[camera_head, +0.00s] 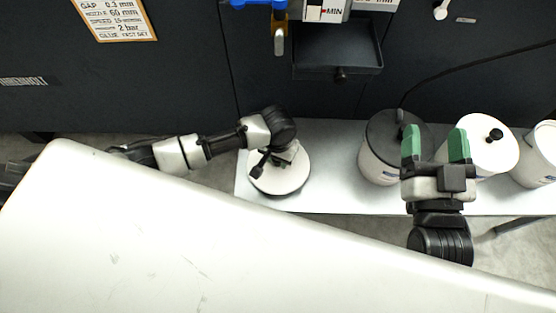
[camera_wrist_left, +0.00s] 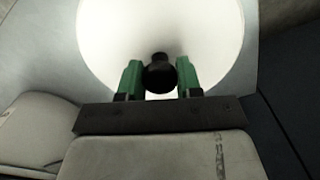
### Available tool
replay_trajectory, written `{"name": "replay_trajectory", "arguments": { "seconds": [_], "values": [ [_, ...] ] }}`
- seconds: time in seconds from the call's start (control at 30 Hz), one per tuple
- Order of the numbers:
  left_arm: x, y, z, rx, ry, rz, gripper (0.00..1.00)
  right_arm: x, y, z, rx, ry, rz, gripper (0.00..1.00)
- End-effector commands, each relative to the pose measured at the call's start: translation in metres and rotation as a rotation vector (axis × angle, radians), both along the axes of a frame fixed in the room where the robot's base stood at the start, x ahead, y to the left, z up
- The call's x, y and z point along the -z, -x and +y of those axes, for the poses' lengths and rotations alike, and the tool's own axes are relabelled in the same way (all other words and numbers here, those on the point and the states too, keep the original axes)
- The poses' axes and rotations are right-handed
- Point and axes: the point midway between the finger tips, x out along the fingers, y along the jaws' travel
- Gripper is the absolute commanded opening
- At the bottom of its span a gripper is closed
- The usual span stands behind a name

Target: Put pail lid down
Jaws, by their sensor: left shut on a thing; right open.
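My left gripper (camera_wrist_left: 160,80) is shut on the black knob (camera_wrist_left: 159,72) of the white round pail lid (camera_wrist_left: 110,40). In the head view the lid (camera_head: 281,184) is at the left end of the grey bench, under my left gripper (camera_head: 284,156). I cannot tell whether the lid touches the bench top. My right gripper (camera_head: 437,146) is open and empty, with green fingertips, above the bench between a dark-lidded white pail (camera_head: 379,163) and a white-lidded pail (camera_head: 490,150).
The grey bench (camera_head: 335,190) has free room between the lid and the dark-lidded pail. Another white pail (camera_head: 536,160) stands at the right edge. A dark machine with an open tray (camera_head: 338,60) rises behind. A large pale surface (camera_head: 200,240) fills the foreground.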

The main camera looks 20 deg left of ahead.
Motion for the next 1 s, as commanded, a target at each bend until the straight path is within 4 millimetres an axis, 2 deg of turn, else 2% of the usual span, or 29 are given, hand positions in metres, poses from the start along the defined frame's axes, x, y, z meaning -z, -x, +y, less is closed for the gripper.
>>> {"name": "replay_trajectory", "arguments": {
  "seconds": [0.03, 0.23, 0.67, 0.7, 0.8, 0.87, 1.0],
  "values": [
    [0.007, 0.000, 0.000, 0.001, 0.000, -0.001, 0.10, -0.004, 0.001, 0.001, -0.003, -0.014, -0.052, 0.69],
    [0.017, 0.000, 0.000, 0.000, 0.000, -0.001, 0.10, -0.021, 0.008, 0.002, -0.011, -0.052, -0.187, 0.69],
    [0.020, 0.000, 0.000, 0.000, 0.001, -0.001, 0.10, -0.024, 0.008, 0.002, -0.013, -0.055, -0.198, 0.69],
    [0.020, 0.000, 0.000, 0.000, 0.001, -0.001, 0.38, -0.023, 0.008, 0.002, -0.013, -0.055, -0.196, 0.69],
    [0.020, 0.000, 0.000, 0.000, 0.001, -0.001, 0.53, -0.023, 0.008, 0.002, -0.013, -0.055, -0.196, 0.69],
    [0.020, 0.000, 0.000, 0.000, 0.001, -0.001, 0.60, -0.023, 0.008, 0.002, -0.013, -0.055, -0.196, 0.69],
    [0.020, 0.000, 0.000, 0.000, 0.001, -0.001, 0.60, -0.023, 0.008, 0.002, -0.013, -0.055, -0.196, 0.69]
  ]
}}
